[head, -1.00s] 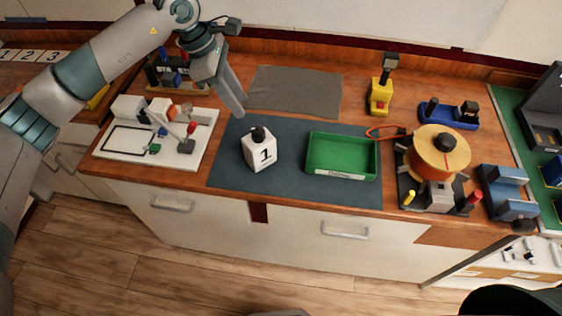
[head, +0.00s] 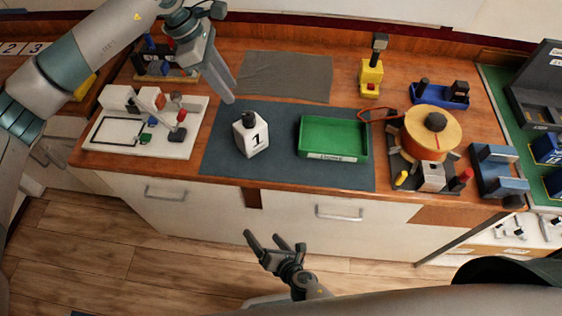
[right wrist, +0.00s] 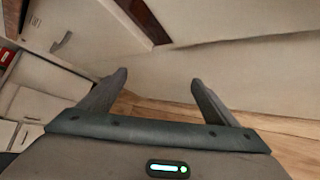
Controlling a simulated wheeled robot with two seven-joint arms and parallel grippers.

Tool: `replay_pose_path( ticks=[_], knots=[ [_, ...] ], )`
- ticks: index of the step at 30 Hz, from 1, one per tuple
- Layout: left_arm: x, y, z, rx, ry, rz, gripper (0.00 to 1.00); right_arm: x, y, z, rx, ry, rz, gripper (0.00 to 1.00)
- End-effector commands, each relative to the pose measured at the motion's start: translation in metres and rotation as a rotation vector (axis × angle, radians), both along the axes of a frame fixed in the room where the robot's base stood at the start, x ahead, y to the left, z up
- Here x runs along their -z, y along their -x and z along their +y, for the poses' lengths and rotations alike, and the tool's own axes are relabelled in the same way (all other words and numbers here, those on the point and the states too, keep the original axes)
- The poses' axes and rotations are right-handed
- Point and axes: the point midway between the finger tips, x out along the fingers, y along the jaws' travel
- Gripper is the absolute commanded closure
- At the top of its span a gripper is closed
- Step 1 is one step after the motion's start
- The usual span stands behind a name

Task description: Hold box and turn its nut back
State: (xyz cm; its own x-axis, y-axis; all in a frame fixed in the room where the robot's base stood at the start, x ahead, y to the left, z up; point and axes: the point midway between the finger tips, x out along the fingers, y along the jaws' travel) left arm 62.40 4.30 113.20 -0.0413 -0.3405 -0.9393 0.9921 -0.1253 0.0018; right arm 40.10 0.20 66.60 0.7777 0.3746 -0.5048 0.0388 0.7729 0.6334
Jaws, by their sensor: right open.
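The white box (head: 252,141) with a black "1" on its face stands upright on the dark mat. Its black nut (head: 249,118) sits on top. My left gripper (head: 229,99) points down just left of and behind the box, apart from it; its fingers overlap in this view, so their gap cannot be judged. My right gripper (head: 273,242) is open and empty, low in front of the counter and below the box. In the right wrist view its two fingers (right wrist: 158,82) are spread with nothing between them, facing the cabinet front.
A green tray (head: 334,138) stands on the mat (head: 222,161) right of the box. A white board with small parts (head: 112,137) lies to the left. An orange spool (head: 428,140) on a stand is at the right. A grey cloth (head: 287,77) lies behind.

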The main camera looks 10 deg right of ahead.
Motion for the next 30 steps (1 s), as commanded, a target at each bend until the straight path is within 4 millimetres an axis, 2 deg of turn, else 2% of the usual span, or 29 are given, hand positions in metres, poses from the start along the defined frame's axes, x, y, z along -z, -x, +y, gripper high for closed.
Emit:
replay_pose_path(
  ticks=[1, 3, 10, 19, 23, 30],
  knots=[
    [0.000, 0.000, 0.000, 0.000, 0.000, 0.000, 0.69, -0.022, -0.007, 0.015, -0.064, 0.052, -0.080, 0.17],
    [0.000, 0.000, 0.000, 0.000, 0.000, 0.000, 0.69, -0.050, -0.015, 0.033, -0.151, 0.134, -0.193, 0.17],
    [0.000, 0.000, 0.000, 0.000, 0.000, 0.000, 0.69, -0.142, -0.027, 0.085, -0.366, 0.409, -0.560, 0.17],
    [0.000, 0.000, 0.000, 0.000, 0.000, 0.000, 0.69, -0.242, -0.036, 0.101, -0.467, 0.697, -0.924, 0.17],
    [0.000, 0.000, 0.000, 0.000, 0.000, 0.000, 0.69, -0.246, -0.053, 0.062, -0.428, 0.661, -0.894, 0.17],
    [0.000, 0.000, 0.000, 0.000, 0.000, 0.000, 0.69, -0.267, -0.082, -0.013, -0.346, 0.561, -0.843, 0.17]
  ],
)
